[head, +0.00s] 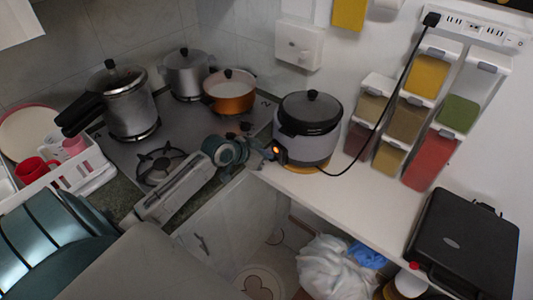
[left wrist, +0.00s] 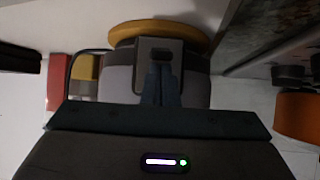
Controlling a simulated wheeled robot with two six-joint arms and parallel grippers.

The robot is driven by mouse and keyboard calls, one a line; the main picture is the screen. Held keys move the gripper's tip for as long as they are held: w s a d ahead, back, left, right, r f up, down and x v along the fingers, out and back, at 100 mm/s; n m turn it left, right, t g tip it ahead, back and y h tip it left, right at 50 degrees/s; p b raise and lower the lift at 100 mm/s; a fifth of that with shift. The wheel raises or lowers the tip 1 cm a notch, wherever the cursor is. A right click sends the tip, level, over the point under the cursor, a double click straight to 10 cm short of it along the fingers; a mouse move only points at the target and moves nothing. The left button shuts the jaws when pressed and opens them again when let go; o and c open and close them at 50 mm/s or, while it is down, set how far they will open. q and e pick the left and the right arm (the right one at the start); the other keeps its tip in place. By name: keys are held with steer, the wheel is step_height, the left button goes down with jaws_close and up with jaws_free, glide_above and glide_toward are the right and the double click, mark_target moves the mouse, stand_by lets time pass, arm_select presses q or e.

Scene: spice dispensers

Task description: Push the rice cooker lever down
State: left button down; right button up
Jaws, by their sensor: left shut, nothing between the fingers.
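The rice cooker (head: 310,125) stands on the white counter, with a grey body and a black lid. An orange light glows on its front panel (head: 280,153). My left gripper (head: 268,152) is at the front of the cooker, shut and empty. In the left wrist view, which is upside down, the shut fingers (left wrist: 161,88) point at the grey panel (left wrist: 146,58) on the cooker's body (left wrist: 196,88). A dark slot or lever shows on the panel near the fingertips. I cannot tell whether they touch it. My right gripper is in neither view.
A round wooden mat (left wrist: 150,29) lies under the cooker. A stove (head: 190,130) with several pots is to the left. A black cord runs from the cooker to the power strip (head: 480,30). Spice dispensers (head: 432,150) hang on the right; a black appliance (head: 465,245) sits below them.

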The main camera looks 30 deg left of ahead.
arm_select(q)
steer(key=shift+s+a+f, duration=0.1)
steer(key=shift+s+f, duration=0.1)
steer(key=shift+f, duration=0.1)
steer(key=shift+s+a+f, duration=0.1)
steer(key=shift+s+f, duration=0.2)
steer(key=shift+f, duration=0.1)
steer(key=shift+r, duration=0.1)
steer(key=shift+r+p, duration=0.6)
steer(key=shift+r, duration=0.15)
steer(key=shift+f, duration=0.1)
